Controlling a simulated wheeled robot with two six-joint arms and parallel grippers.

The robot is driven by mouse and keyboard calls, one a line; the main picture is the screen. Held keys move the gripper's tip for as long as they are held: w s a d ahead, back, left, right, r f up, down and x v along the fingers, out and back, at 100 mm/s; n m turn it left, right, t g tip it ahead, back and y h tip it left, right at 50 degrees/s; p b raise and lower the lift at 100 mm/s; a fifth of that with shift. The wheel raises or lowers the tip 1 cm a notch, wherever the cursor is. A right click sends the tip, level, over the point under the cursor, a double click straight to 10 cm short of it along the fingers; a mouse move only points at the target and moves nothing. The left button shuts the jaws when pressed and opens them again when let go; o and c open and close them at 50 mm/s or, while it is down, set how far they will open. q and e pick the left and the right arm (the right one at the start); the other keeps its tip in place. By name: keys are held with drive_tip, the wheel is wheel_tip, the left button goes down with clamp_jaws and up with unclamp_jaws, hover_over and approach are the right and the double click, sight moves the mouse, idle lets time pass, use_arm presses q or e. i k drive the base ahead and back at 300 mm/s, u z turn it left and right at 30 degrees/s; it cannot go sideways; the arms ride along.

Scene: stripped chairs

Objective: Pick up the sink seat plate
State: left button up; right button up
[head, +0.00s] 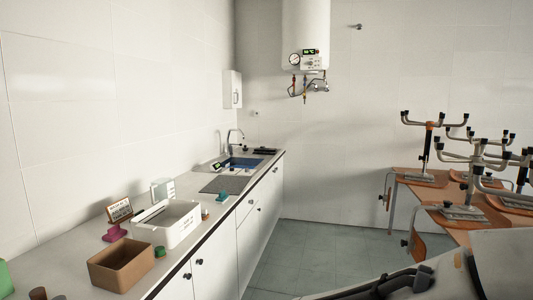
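The sink (243,163) is a blue basin set in the far part of the white counter, with a curved tap (230,138) behind it. A small dark flat item (265,151) lies on the counter just beyond the basin. It is too small to tell whether it is the sink seat plate. A small device with a lit green display (216,166) stands at the basin's near left. Neither of my grippers shows in the head view.
A brown box (121,265) and a white bin (167,224) stand on the near counter. A dark grey mat (225,185) lies nearer than the sink. Upturned chair frames (429,150) stand on orange desks (440,187) at right. The tiled floor (322,244) between is clear.

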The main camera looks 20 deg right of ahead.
sight(262, 149)
drive_tip(key=z, duration=0.9)
drive_tip(key=i, duration=8.45)
drive_tip(key=u, duration=0.75)
